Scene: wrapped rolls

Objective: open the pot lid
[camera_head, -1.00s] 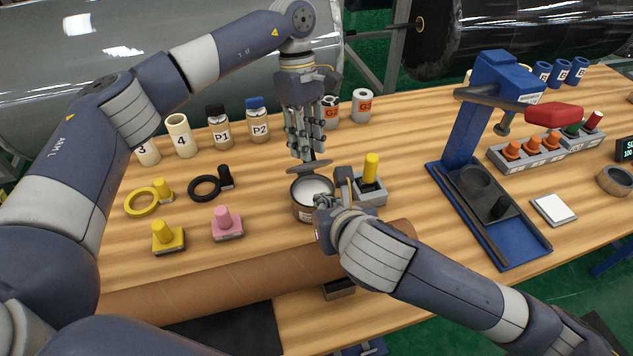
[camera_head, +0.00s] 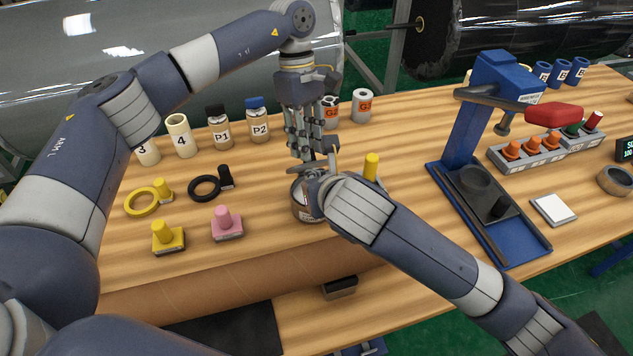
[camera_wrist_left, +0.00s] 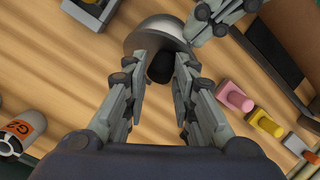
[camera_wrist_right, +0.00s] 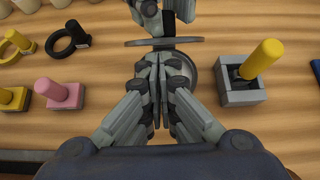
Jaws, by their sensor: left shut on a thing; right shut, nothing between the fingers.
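The pot (camera_head: 299,213) stands on the table, its top largely hidden by my right gripper (camera_head: 313,188). The grey lid (camera_wrist_right: 164,42) is seen edge-on in the right wrist view, raised and apart from the pot (camera_wrist_right: 207,78). My left gripper (camera_head: 306,158) is shut on its black knob (camera_wrist_left: 159,66); the lid also shows in the left wrist view (camera_wrist_left: 140,38). My right gripper is shut and empty, with its fingertips below the lid and over or beside the pot; contact cannot be told.
A grey block with a yellow peg (camera_head: 372,166) stands close right of the pot. Pink (camera_head: 227,222) and yellow (camera_head: 167,237) stamps and a black ring (camera_head: 205,188) lie left. A brown roll (camera_head: 200,285) lies in front. A blue press (camera_head: 480,130) stands right.

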